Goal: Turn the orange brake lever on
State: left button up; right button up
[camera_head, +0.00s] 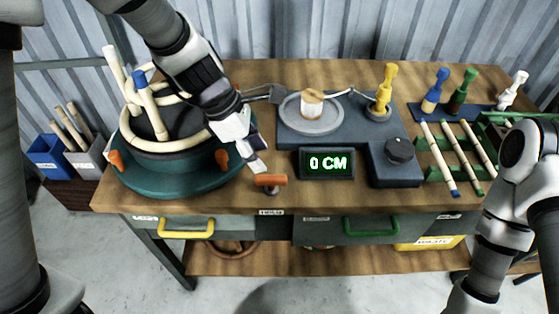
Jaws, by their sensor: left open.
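The orange brake lever (271,180) is a short horizontal bar on a dark post at the front edge of the table, just right of the teal bending drum (170,180). My left gripper (255,156) is open and empty, reaching down from the upper left. Its fingertips are just above and left of the lever, close to it; I cannot tell whether they touch. My right arm shows at the right edge, but its gripper is not in view.
Rattan and sticks stand in the drum, which has orange knobs (116,160). Right of the lever is a display (327,163) reading 0 CM, and a dark box with a black knob (399,150). Yellow (186,234) and green (371,232) drawer handles are below.

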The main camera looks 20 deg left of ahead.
aim_at(271, 177)
pick_arm(q)
jog(key=x, duration=0.2)
jog(key=b+x, duration=0.1)
jog(key=x, duration=0.1)
jog(key=b+x, duration=0.1)
jog(key=x, duration=0.1)
jog(key=shift+s+a+f, duration=0.1)
jog(key=shift+s+f, duration=0.15)
jog(key=shift+s, duration=0.1)
jog(key=shift+w+f, duration=0.2)
jog(key=shift+f, duration=0.15)
jog(key=shift+r, duration=0.1)
jog(key=shift+s, duration=0.15)
grip_shut()
